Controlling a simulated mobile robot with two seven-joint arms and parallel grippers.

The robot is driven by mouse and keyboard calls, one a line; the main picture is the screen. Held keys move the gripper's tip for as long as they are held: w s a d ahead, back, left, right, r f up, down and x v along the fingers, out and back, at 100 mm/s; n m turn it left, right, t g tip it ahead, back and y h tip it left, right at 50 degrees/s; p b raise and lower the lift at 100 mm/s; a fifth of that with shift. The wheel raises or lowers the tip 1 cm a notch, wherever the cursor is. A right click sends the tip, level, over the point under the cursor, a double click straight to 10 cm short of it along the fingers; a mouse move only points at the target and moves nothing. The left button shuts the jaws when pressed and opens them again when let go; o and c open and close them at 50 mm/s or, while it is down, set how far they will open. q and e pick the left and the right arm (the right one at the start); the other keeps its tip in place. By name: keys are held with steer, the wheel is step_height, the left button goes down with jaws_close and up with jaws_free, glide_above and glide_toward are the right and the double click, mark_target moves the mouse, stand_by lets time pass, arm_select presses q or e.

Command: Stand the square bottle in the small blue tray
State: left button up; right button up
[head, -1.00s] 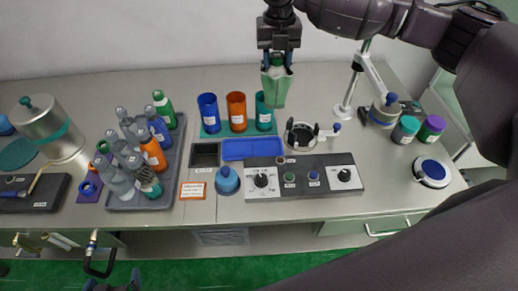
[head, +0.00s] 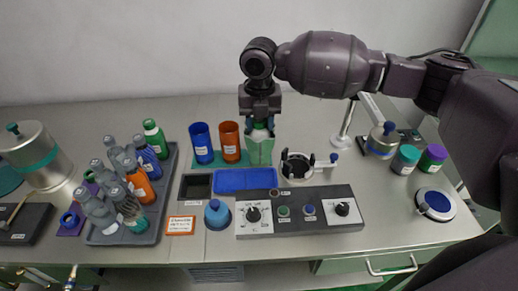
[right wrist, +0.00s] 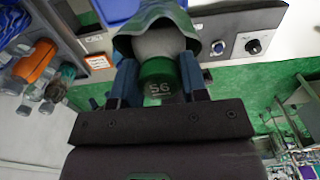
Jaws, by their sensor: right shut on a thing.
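The bottle's base is hidden in that view. I cannot tell its exact height above the counter. The blue tray is low, rectangular and looks empty. My left gripper is out of view.
A blue cup (head: 202,143) and an orange cup (head: 229,142) stand left of the held bottle. A ring fixture (head: 298,166) is close on its right. A control panel (head: 300,212) lies in front of the tray. A grey rack (head: 166,205) of several bottles is at left.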

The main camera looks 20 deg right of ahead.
mark_target(259, 133)
steer(key=shift+f, duration=1.95)
step_height(259, 133, down, 5)
steer(key=shift+f+b, duration=0.1)
steer(key=shift+b, duration=0.2)
steer(key=shift+f, duration=0.1)
steer(key=o, duration=0.9)
step_height(259, 133, up, 11)
steer(key=shift+r+p, duration=0.1)
steer(key=shift+p, duration=0.3)
steer(key=shift+r, duration=0.55)
